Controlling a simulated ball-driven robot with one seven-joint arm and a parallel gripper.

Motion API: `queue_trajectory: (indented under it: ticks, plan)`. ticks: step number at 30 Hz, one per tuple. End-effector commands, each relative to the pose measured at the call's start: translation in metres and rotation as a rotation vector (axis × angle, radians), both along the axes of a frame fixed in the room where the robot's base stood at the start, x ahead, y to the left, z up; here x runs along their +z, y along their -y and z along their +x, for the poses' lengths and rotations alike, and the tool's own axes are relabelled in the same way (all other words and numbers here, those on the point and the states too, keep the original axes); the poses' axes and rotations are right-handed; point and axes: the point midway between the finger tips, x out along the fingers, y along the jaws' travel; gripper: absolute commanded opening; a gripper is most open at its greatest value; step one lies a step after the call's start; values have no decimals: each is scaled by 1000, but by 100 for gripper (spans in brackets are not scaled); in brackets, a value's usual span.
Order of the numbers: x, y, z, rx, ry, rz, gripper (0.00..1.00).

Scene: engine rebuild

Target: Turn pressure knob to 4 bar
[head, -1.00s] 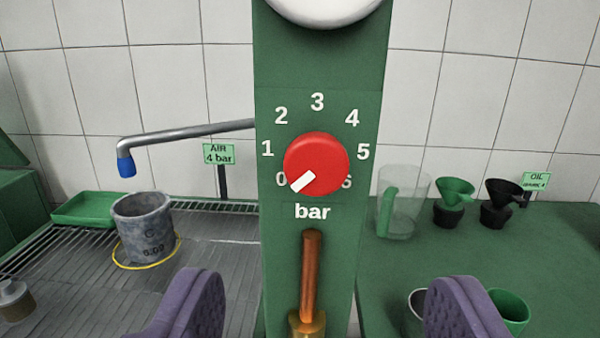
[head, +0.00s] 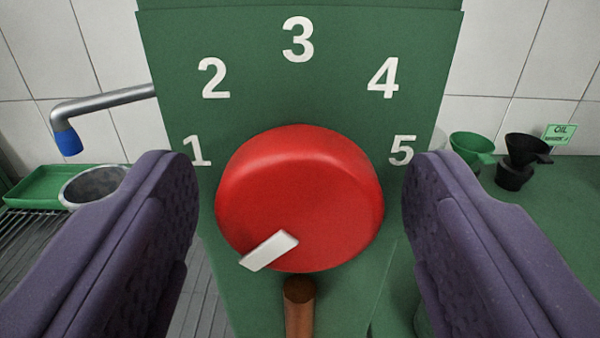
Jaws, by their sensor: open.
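The red round pressure knob (head: 300,195) sits on a green panel (head: 240,115) with white numbers around it. Its white pointer mark (head: 269,251) points to the lower left; the 0 and 6 marks are hidden now. The number 4 (head: 384,78) shows at the upper right of the knob, with 3 (head: 298,40) at the top. My gripper (head: 300,170) is open, with one purple finger on each side of the knob. A gap shows between each finger and the knob.
A brown handle (head: 299,307) stands just below the knob. At left are a bent pipe with a blue tip (head: 68,142), a grey metal pot (head: 92,186) and a green tray (head: 42,187). At right are a green funnel (head: 471,148) and a black funnel (head: 522,155).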

Motion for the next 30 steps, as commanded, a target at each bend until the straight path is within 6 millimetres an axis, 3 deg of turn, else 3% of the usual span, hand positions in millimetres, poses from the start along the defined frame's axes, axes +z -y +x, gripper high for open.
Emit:
queue_trajectory:
  ticks: [3,4,11,20,30]
  plan:
    - [0,0,0,0,0,0,69]
    - [0,0,0,0,0,0,64]
    - [0,0,0,0,0,0,14]
    - [1,0,-1,0,-1,36,14]
    - [3,-1,-1,0,-11,253,14]
